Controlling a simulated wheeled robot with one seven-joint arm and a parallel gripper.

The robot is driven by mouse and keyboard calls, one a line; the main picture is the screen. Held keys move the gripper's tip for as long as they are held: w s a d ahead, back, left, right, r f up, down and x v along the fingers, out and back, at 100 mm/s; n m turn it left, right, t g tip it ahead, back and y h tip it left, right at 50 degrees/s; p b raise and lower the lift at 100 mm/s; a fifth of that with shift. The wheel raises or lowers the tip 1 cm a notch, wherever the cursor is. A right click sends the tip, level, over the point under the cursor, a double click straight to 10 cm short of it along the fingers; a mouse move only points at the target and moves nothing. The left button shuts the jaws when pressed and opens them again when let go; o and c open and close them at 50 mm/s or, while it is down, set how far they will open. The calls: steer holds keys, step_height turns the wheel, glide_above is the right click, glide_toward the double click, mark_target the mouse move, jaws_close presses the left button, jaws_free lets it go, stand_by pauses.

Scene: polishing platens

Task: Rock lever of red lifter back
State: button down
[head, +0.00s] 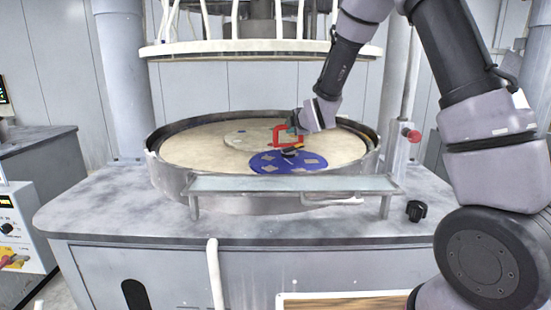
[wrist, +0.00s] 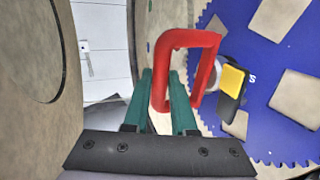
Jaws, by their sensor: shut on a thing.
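The red lifter shows as a red loop handle (head: 279,136) in the head view, above a blue toothed disc (head: 268,166) on the round platen. In the wrist view the red handle (wrist: 190,38) is large and near. My gripper (wrist: 163,76), with green fingers, is shut on the near bar of the handle. A black lever with a yellow face (wrist: 232,80) sits beside the handle, over the blue disc (wrist: 262,135). A pale round part shows behind the lever. The lifter's underside is hidden, so I cannot tell whether it touches the disc.
The pale platen (head: 190,150) has a raised rim around it. Another pale disc (head: 240,137) lies farther back on it. A flat metal shelf (head: 290,184) crosses the front rim. A black knob (head: 417,210) stands at the right. An upper plate (head: 260,48) hangs overhead.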

steer(key=shift+r, duration=2.45)
